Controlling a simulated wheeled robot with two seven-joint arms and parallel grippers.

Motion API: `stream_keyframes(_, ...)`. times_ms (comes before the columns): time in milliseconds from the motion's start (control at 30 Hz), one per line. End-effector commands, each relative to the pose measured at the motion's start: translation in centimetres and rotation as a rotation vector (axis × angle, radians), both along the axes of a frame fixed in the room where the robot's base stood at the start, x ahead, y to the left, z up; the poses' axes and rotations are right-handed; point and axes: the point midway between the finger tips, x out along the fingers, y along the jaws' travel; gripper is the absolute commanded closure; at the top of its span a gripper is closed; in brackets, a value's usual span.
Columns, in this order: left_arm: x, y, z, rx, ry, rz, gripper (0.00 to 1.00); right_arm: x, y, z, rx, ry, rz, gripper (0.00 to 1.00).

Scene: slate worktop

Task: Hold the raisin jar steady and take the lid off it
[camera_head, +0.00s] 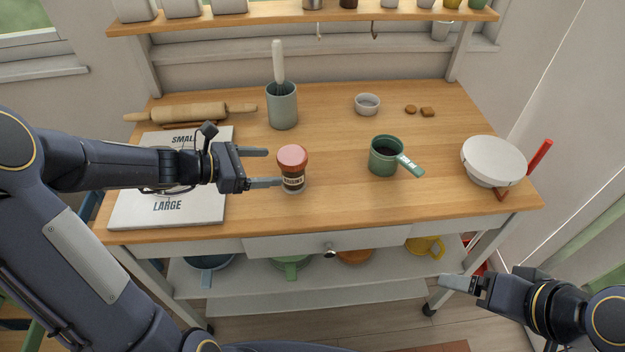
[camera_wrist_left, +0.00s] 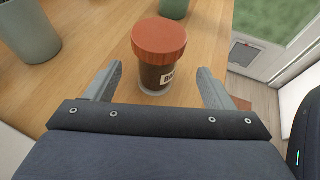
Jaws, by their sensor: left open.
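The raisin jar (camera_head: 293,180) stands upright on the wooden worktop, with a dark body and a pale label. Its red-brown lid (camera_head: 292,157) sits on top. In the left wrist view the jar (camera_wrist_left: 154,76) and its lid (camera_wrist_left: 159,38) are ahead of the fingers. My left gripper (camera_head: 268,168) is open, its fingers pointing at the jar from the left. In the left wrist view the left gripper (camera_wrist_left: 158,88) has one finger on each side of the jar, with gaps. My right gripper (camera_head: 460,284) is low at the right, in front of the table; its finger opening is unclear.
A white board (camera_head: 130,205) marked SMALL and LARGE lies under my left arm. A rolling pin (camera_head: 190,113), a utensil crock (camera_head: 283,108) and a small bowl (camera_head: 367,104) stand behind. A green mug (camera_head: 383,160) and a white bowl (camera_head: 493,160) are to the right.

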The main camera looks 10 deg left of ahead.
Motion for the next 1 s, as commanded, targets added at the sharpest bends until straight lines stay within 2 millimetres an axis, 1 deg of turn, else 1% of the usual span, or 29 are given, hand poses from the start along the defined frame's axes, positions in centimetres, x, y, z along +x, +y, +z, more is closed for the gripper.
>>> stream_keyframes(67,0.2,0.4,0.0,0.0,0.0,0.008,0.24,-0.5,-0.1,-0.4,-0.012,-0.022,-0.002,0.16)
stream_keyframes(167,0.5,0.0,-0.3,-0.002,0.001,0.007,0.24,-0.7,-0.1,-0.6,-0.016,-0.03,0.001,0.16)
stream_keyframes(367,1.7,-1.7,-1.3,-0.002,0.001,0.007,0.24,-0.7,-0.1,-0.5,-0.016,-0.029,0.003,0.16)
stream_keyframes(567,3.1,-3.6,-3.0,-0.003,0.004,0.006,0.24,-0.7,-0.1,0.0,-0.016,-0.028,0.002,0.16)
stream_keyframes(700,4.0,-4.9,-3.5,-0.001,0.001,0.008,0.24,-0.7,-0.1,0.1,-0.015,-0.028,0.002,0.16)
stream_keyframes(967,4.2,-5.1,-3.7,0.0,-0.001,0.009,0.24,-0.7,-0.1,0.1,-0.015,-0.028,0.002,0.16)
stream_keyframes(1000,4.2,-5.1,-3.7,0.0,-0.001,0.009,0.26,-0.7,-0.1,0.1,-0.015,-0.028,0.002,0.16)
